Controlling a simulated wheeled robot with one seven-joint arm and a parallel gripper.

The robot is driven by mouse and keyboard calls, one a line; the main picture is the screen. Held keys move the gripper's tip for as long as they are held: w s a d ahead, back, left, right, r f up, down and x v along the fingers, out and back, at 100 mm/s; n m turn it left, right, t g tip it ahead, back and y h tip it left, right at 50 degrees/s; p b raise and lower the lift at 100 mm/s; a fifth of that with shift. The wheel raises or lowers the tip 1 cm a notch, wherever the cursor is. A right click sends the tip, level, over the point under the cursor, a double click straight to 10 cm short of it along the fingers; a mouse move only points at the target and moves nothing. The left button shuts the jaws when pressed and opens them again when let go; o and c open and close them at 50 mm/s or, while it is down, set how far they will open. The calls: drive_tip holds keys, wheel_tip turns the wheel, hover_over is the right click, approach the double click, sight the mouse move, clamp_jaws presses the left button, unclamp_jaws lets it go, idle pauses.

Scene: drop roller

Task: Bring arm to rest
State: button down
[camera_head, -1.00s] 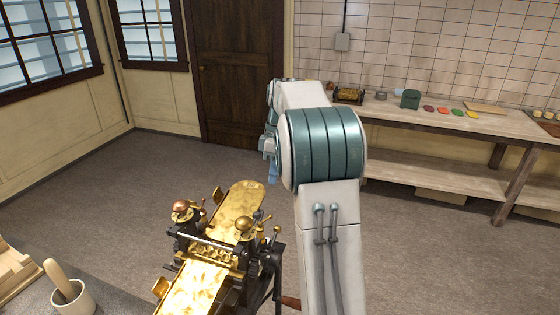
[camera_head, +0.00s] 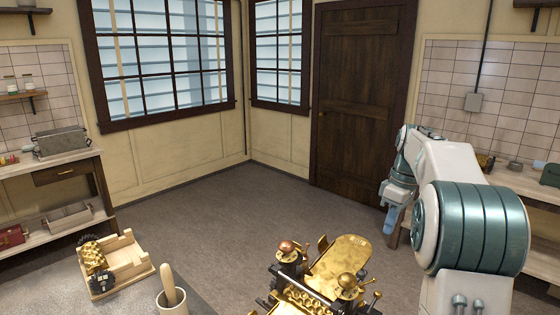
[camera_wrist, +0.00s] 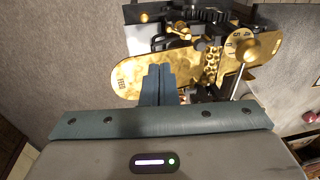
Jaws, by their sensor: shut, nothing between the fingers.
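My gripper (camera_wrist: 158,82) shows in the wrist view with its blue-grey fingers together and nothing between them. In the head view my arm is bent at the right, and the gripper (camera_head: 390,215) hangs low at its far end. In the wrist view the brass drop roller machine (camera_wrist: 128,75) lies beyond the fingers, which overlap its long plate in the picture. I cannot tell the gap between them. In the head view the machine (camera_head: 340,265) stands at the bottom centre, left of my arm.
A mortar with pestle (camera_head: 171,300) and a wooden tray (camera_head: 140,275) holding a brass roller stand at lower left. A side table (camera_head: 60,165) is at the far left. A workbench (camera_head: 537,185) is behind my arm. The middle floor (camera_head: 230,215) is clear.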

drive_tip(key=s+a+f+m+t, duration=0.1)
drive_tip(key=s+a+f+m, duration=0.1)
drive_tip(key=s, duration=0.7)
drive_tip(key=s+a+f+m+t+h, duration=0.1)
drive_tip(key=s+a+f+m, duration=0.1)
drive_tip(key=s+a+m, duration=0.2)
drive_tip(key=s+a+f+m+t, duration=0.2)
drive_tip(key=s+a, duration=0.6)
drive_tip(key=s, duration=0.6)
drive_tip(key=shift+s+f+m+h, duration=0.2)
drive_tip(key=shift+f+m+h, duration=0.1)
drive_tip(key=shift+m, duration=0.4)
drive_tip(key=c, duration=1.9)
unclamp_jaws()
